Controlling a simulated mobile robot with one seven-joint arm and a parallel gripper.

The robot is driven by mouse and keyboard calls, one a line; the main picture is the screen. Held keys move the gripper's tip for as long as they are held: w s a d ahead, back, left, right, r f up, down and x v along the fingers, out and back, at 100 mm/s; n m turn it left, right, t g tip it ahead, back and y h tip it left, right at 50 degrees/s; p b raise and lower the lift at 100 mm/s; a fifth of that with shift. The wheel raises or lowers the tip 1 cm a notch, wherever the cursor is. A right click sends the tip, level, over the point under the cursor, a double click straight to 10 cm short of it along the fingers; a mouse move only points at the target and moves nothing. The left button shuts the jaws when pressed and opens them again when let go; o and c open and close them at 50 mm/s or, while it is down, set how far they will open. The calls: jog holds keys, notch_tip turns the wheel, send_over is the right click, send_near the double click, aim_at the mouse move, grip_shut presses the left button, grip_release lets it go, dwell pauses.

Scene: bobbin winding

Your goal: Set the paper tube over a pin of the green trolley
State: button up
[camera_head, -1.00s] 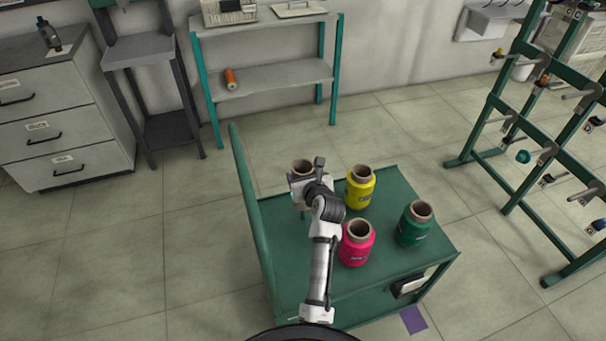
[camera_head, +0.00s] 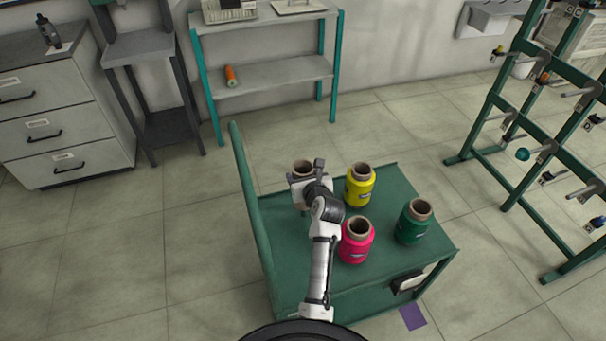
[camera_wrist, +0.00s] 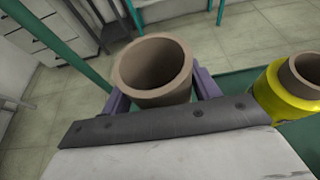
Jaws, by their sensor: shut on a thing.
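The brown paper tube (camera_head: 302,168) is upright at the back left of the green trolley (camera_head: 300,279). In the wrist view the tube (camera_wrist: 152,98) stands between the two purple fingers of my gripper (camera_wrist: 160,92), which is shut on it. Its open top faces up. The tube's lower end is hidden behind my gripper, so I cannot tell whether it is around a pin or touching the trolley top. No bare pin shows on the trolley.
On the trolley stand a yellow bobbin (camera_head: 360,187), a pink bobbin (camera_head: 356,243) and a green bobbin (camera_head: 414,224). The yellow one is close to the right of my gripper. The trolley's raised panel (camera_head: 252,215) is at the left. A green rack (camera_head: 500,103) stands at right.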

jog(key=shift+f+b, duration=0.75)
jog(key=shift+f, duration=1.85)
jog(key=shift+f+b, duration=0.45)
jog(key=shift+f, duration=0.6)
jog(key=o, duration=1.1)
jog(key=b+v, duration=0.1)
jog(key=v, duration=1.2)
jog(key=shift+s+d+r+b, duration=0.1)
jog(key=shift+s+r+b, duration=0.1)
jog(key=shift+s+b, duration=0.2)
